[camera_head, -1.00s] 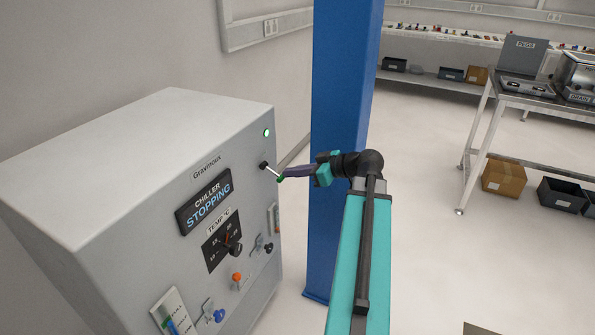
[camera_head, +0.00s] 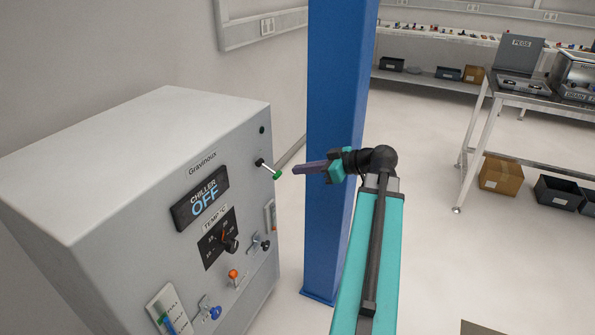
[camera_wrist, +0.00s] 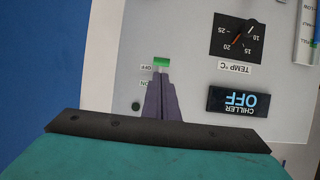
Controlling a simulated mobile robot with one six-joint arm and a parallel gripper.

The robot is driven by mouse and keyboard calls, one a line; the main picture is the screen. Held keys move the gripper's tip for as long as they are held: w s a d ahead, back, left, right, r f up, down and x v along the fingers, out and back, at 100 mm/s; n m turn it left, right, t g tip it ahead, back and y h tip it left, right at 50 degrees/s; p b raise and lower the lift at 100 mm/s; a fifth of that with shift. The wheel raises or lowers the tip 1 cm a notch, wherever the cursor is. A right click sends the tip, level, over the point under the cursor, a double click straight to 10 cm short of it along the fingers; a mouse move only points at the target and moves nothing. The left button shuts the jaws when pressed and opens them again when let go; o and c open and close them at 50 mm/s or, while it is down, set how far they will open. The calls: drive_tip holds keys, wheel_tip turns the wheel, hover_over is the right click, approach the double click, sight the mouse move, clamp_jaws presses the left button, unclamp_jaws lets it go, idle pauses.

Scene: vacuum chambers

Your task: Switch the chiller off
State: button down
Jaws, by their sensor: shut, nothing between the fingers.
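The chiller (camera_head: 120,170) is a grey cabinet at the left in the head view. Its display (camera_head: 201,199) reads "CHILLER OFF", and the display also shows upside down in the wrist view (camera_wrist: 238,100). The lever switch (camera_head: 268,169) with a green tip sticks out of the panel and slants down. In the wrist view the green tip (camera_wrist: 161,62) is by the OFF label, just beyond my fingertips. The lamp (camera_head: 262,130) above it is dark. My gripper (camera_head: 296,169) is shut and empty, a small gap to the right of the lever tip.
A temperature dial (camera_head: 229,243), an orange-topped valve (camera_head: 233,274) and a blue valve (camera_head: 214,312) sit lower on the panel. A blue column (camera_head: 335,90) stands right behind my gripper. A bench (camera_head: 530,101) and boxes are at the far right. Open floor lies between.

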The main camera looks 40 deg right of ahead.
drive_tip(key=f+v, duration=0.1)
drive_tip(key=v, duration=0.8)
drive_tip(key=shift+s+d+f, duration=0.15)
drive_tip(key=shift+s+f, duration=0.2)
drive_tip(key=shift+f, duration=0.05)
drive_tip(key=w+a+f+m+g+y+p, duration=0.1)
drive_tip(key=w+a+f+g, duration=0.15)
drive_tip(key=a+f, duration=0.65)
drive_tip(key=w+a+f+m+g+p, duration=0.15)
drive_tip(key=a+f+g, duration=0.25)
drive_tip(key=a+f, duration=0.5)
drive_tip(key=w+a+f+m+g+y+p, duration=0.1)
drive_tip(key=w+a+f+m+g, duration=0.15)
drive_tip(key=a+f, duration=0.65)
drive_tip(key=s+a+f+g+h+p, duration=0.1)
drive_tip(key=s+a+f+g, duration=0.3)
drive_tip(key=f, duration=0.4)
drive_tip(key=s+a+f+g+h+p, duration=0.1)
drive_tip(key=s+a+f, duration=0.35)
drive_tip(key=f, duration=0.25)
drive_tip(key=s+a+f+g+h+p, duration=0.1)
drive_tip(key=s+a+f+g+h, duration=0.1)
drive_tip(key=s, duration=0.5)
drive_tip(key=s+a+f+g+h+p, duration=0.1)
drive_tip(key=s+a+f+h, duration=0.2)
drive_tip(key=s+f, duration=0.4)
drive_tip(key=shift+a+n+g, duration=0.3)
drive_tip(key=shift+a+g, duration=0.1)
drive_tip(key=shift+a, duration=0.35)
